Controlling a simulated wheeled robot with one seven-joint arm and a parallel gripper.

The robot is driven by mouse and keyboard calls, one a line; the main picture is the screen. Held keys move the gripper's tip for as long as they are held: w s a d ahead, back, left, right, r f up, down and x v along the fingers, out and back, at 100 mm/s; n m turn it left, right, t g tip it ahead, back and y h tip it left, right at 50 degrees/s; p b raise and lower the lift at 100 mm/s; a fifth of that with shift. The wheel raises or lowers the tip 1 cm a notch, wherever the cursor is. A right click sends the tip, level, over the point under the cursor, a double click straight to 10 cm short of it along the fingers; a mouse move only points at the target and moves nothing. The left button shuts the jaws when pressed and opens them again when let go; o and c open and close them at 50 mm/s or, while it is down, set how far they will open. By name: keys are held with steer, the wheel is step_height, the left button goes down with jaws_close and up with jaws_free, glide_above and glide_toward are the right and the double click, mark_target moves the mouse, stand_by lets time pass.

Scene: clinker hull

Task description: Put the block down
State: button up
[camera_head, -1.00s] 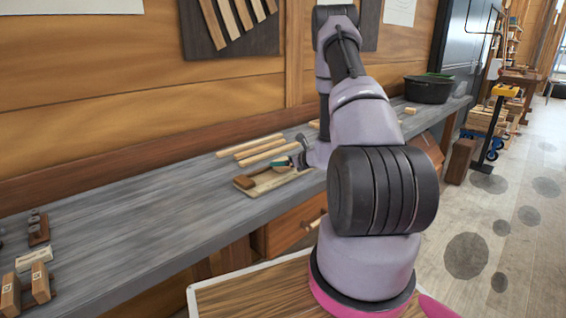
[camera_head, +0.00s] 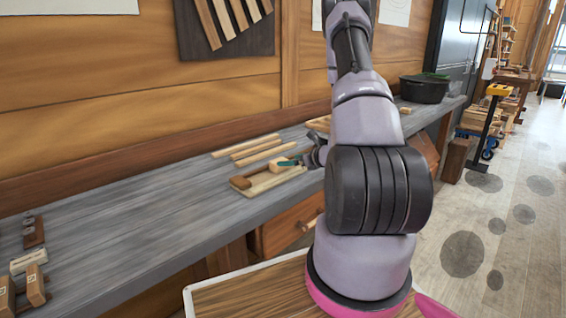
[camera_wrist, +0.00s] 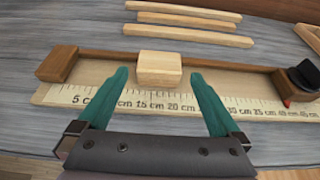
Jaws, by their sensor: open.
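The pale wooden block (camera_wrist: 159,69) sits on a measuring board (camera_wrist: 250,88) with a centimetre scale, close against the board's long brown back bar. My gripper (camera_wrist: 159,76) is open in the wrist view. Its green fingers stand in front of the block, one toward each side, with a gap between each finger and the block. A brown end piece (camera_wrist: 57,65) is at the board's left end.
Several pale strips (camera_wrist: 190,25) lie on the bench (camera_head: 140,215) behind the board. A dark part with a red tip (camera_wrist: 303,78) is at the board's right end. Small wooden blocks (camera_head: 36,285) are at the near left, a black pot (camera_head: 424,88) farther along.

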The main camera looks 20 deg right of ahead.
steer(key=v, duration=0.4)
steer(key=shift+s+r, duration=0.15)
steer(key=shift+r, duration=0.1)
steer(key=s+a+r+n+g+y, duration=0.3)
steer(key=s+a+r+n+g, duration=0.15)
steer(key=a+r+n, duration=0.45)
steer(key=s+a+r+n+g+y, duration=0.3)
steer(key=s+a+r+n, duration=0.25)
steer(key=a+r, duration=0.6)
steer(key=s+d+r+n+t+h, duration=0.1)
steer(key=s+r+n+t+h, duration=0.1)
steer(key=s+r+n+h, duration=0.6)
steer(key=shift+s+d+r+n+h, duration=0.25)
steer(key=shift+s+r+n, duration=2.2)
steer(key=shift+s, duration=1.35)
steer(key=shift+f, duration=0.35)
